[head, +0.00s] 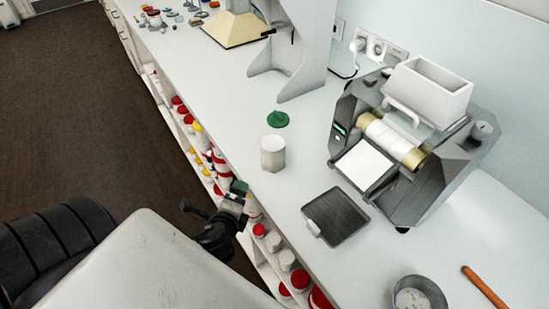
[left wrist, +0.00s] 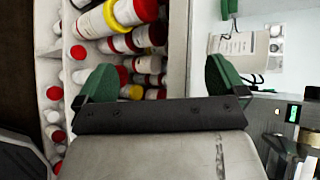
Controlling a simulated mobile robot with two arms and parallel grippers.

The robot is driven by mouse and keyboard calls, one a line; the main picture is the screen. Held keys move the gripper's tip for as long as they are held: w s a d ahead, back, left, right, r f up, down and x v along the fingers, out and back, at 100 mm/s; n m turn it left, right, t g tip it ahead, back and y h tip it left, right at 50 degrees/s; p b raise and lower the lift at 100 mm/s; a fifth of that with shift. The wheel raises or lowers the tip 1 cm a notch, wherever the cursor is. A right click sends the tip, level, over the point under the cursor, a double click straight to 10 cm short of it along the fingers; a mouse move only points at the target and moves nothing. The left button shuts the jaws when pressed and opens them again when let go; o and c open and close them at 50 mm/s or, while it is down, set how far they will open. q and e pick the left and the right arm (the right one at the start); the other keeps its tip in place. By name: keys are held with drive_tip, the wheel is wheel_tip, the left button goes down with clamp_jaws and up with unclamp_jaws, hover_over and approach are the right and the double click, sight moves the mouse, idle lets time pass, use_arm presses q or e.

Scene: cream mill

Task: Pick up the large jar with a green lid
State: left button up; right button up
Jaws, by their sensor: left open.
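A white cylindrical jar (head: 273,155) stands upright on the white counter, near its front edge. A round green lid (head: 278,119) lies on the counter just beyond the jar, apart from it. My left gripper (head: 238,194) is at the counter's front edge, below and left of the jar, touching neither. In the left wrist view my left gripper (left wrist: 163,80) shows two green fingers spread wide with nothing held between them. I cannot make out the white jar in that view. My right gripper is not in view.
Shelves (left wrist: 47,95) under the counter hold several red- and yellow-capped containers. A grey roller machine (head: 400,145) stands right of the jar, with a dark flat tray (head: 337,216) in front. A metal bowl (head: 419,294) stands at lower right. A white stand (head: 300,50) rises behind the lid.

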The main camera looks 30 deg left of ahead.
use_arm(q)
wheel_tip(320, 180, up, 4)
drive_tip(key=w+r+m+t, duration=0.1)
drive_tip(key=w+m+t, duration=0.2)
drive_tip(key=m, duration=0.3)
drive_tip(key=m+t+h, duration=0.3)
drive_tip(key=m+h, duration=0.3)
drive_tip(key=m, duration=0.8)
approach(265, 151)
drive_tip(key=w, duration=0.3)
drive_tip(key=w+p, duration=0.1)
drive_tip(key=w, duration=0.3)
drive_tip(key=shift+w+r, duration=0.1)
drive_tip(key=shift+r, duration=0.05)
drive_tip(key=w, duration=0.1)
drive_tip(key=w+p, duration=0.1)
drive_tip(key=w, duration=0.3)
drive_tip(key=shift+w+d+f+p, duration=0.15)
drive_tip(key=shift+w+f+p, duration=0.1)
drive_tip(key=shift+f+p, duration=0.05)
drive_tip(key=shift+w+f, duration=0.1)
drive_tip(key=shift+w, duration=0.2)
drive_tip(key=shift+s, duration=0.1)
drive_tip(key=shift+c, duration=0.3)
